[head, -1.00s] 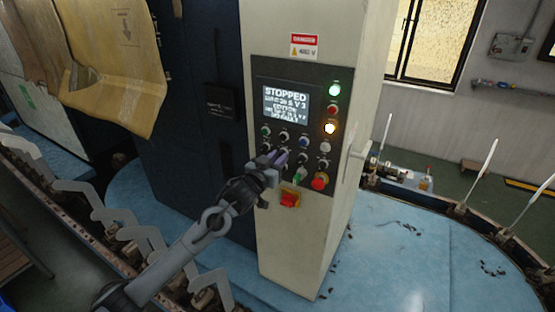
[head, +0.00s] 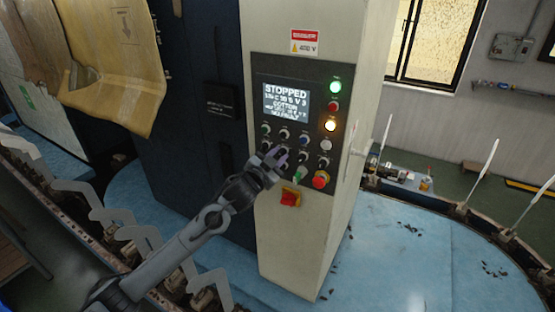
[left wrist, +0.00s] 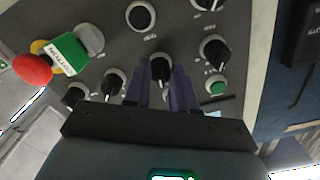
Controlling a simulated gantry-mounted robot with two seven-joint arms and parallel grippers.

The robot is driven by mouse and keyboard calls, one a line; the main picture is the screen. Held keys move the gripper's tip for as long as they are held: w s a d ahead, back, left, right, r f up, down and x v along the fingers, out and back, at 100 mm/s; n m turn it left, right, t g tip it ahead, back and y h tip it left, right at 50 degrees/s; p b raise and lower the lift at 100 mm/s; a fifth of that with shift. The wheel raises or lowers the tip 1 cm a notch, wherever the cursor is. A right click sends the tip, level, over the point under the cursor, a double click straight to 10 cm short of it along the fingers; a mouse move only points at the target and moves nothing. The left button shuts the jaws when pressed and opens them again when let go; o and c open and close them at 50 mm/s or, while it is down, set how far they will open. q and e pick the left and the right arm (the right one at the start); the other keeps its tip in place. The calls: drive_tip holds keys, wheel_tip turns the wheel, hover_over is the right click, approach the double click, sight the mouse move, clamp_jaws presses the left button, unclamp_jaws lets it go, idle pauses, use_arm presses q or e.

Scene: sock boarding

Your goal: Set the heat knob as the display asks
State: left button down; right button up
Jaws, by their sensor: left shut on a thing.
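The display (head: 287,102) on the control panel reads STOPPED, with smaller lines below that include COTTON; its other text is too blurred to read surely. Rows of small black knobs and buttons sit under it. My left gripper (head: 274,158) is at the lower left rows of the panel. In the left wrist view its two purple fingers (left wrist: 168,88) stand on either side of a black knob (left wrist: 160,68) and are shut on it. The knob's label is hidden or unreadable, so I cannot tell whether it is the heat knob. My right gripper is not in view.
More knobs (left wrist: 214,50) flank the held one. A lit amber lamp (head: 330,125) and a green lamp (head: 335,87) are at the panel's right.

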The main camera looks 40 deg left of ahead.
use_arm(q)
drive_tip(key=shift+m, duration=0.8)
drive_tip(key=c, duration=0.9)
unclamp_jaws()
drive_tip(key=shift+b, duration=0.3)
drive_tip(key=shift+s+d+f, duration=0.1)
drive_tip(key=shift+s, duration=0.4)
drive_tip(key=shift+s+d+b, duration=0.25)
drive_tip(key=shift+s+b, duration=0.2)
drive_tip(key=shift+s, duration=1.15)
drive_tip(key=shift+s+d+b, duration=0.3)
drive_tip(key=shift+s+b, duration=0.2)
drive_tip(key=shift+s, duration=1.15)
drive_tip(key=shift+s+d+b, duration=0.25)
drive_tip(key=shift+s+b, duration=0.2)
drive_tip(key=shift+s, duration=1.15)
